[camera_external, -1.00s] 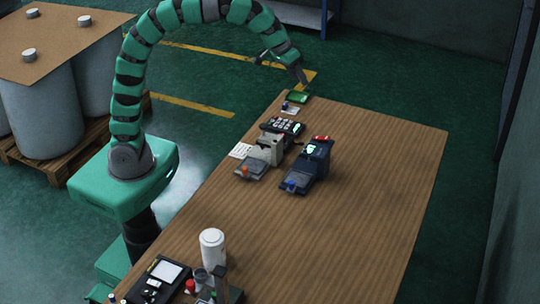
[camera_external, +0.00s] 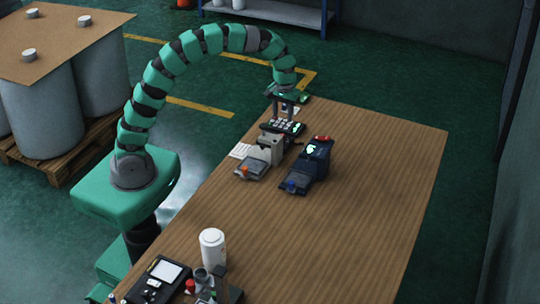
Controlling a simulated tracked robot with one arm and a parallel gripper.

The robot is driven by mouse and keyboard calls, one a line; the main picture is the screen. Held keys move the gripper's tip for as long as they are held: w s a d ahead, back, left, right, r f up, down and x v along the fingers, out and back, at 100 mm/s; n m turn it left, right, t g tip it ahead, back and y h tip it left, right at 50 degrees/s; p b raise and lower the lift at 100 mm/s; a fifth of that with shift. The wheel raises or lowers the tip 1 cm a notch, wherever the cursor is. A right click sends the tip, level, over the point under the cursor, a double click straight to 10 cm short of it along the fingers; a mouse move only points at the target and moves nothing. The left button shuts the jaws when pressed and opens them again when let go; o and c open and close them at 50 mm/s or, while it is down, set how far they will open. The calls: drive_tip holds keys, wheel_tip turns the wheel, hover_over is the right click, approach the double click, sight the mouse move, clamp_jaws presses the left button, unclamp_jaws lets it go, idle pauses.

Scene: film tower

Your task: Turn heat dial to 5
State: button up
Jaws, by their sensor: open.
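No dial marked as heat can be made out at this size, and no numbers are readable. A small orange knob (camera_external: 246,169) shows on the front of a grey-white device (camera_external: 266,150). A blue knob (camera_external: 291,184) shows on the front of a dark blue device (camera_external: 318,158) with a lit green display and a red top part. I cannot tell which of these is the heat dial. My gripper (camera_external: 283,116) is open and points down at the far left end of the table, over or just behind a black keypad device (camera_external: 283,127). Its fingers look empty.
A green item (camera_external: 303,98) lies at the table's far edge, partly behind my gripper. A white bottle (camera_external: 212,249) and a black case (camera_external: 158,281) stand at the near end. The table's right side is clear.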

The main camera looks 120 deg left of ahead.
wheel_tip(320, 180, down, 9)
drive_tip(key=shift+s+r+b, duration=0.1)
drive_tip(key=shift+b, duration=0.5)
clamp_jaws()
